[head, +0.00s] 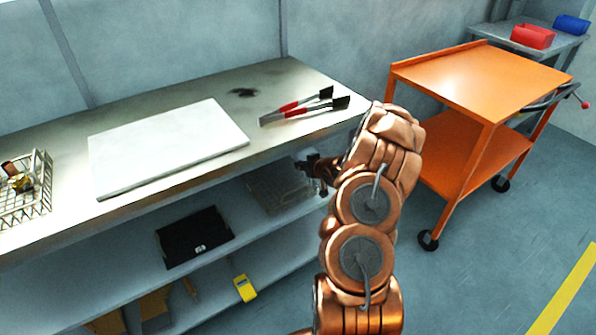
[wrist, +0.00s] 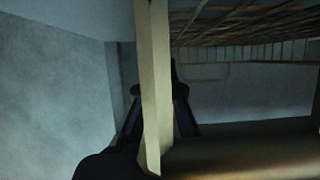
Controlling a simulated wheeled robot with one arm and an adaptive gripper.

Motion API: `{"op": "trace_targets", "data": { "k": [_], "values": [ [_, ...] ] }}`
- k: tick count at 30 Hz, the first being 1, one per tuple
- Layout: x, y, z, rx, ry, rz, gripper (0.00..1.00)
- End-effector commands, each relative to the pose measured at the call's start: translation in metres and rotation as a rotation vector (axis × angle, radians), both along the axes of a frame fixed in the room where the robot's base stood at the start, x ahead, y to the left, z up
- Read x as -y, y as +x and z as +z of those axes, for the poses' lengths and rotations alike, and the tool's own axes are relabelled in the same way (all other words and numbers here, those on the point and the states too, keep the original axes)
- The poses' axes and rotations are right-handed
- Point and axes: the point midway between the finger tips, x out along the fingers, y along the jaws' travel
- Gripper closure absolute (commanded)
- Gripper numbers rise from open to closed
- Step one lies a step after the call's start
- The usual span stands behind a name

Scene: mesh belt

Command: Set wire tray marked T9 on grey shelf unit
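A wire tray (head: 275,187) shows at the right part of the level below the worktop of the grey shelf unit (head: 75,262). Its mark cannot be read. My gripper (head: 312,168) is at the tray's right end, partly hidden by my arm. In the wrist view my gripper (wrist: 155,92) has a dark finger on each side of a pale bar, close against it, which looks like the tray's rim. Wire mesh of the tray (wrist: 245,52) runs off to the upper right. I cannot tell whether the tray rests on the shelf or hangs just above it.
On the worktop (head: 60,125) are a white board (head: 165,145), red-handled tools (head: 305,104) and a wire basket (head: 38,195) with small items. A black tray (head: 195,237) is on the level below, a yellow device (head: 244,288) lower down. An orange cart (head: 480,80) stands right.

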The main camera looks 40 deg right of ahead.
Motion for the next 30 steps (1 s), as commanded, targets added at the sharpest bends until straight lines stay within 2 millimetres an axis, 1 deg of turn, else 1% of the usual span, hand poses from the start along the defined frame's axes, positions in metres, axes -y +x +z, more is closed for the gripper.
{"op": "trace_targets", "data": {
  "k": [1, 9, 15, 18, 30],
  "values": [
    [0.002, 0.004, 0.001, 0.002, -0.003, 0.001, 1.0],
    [0.004, 0.013, -0.001, 0.001, 0.0, 0.001, 1.0],
    [0.004, 0.011, -0.026, -0.001, 0.004, -0.001, 1.0],
    [0.004, 0.012, -0.033, 0.001, 0.001, 0.0, 1.0],
    [0.004, 0.012, -0.038, 0.002, 0.0, 0.0, 1.0]
  ]
}}
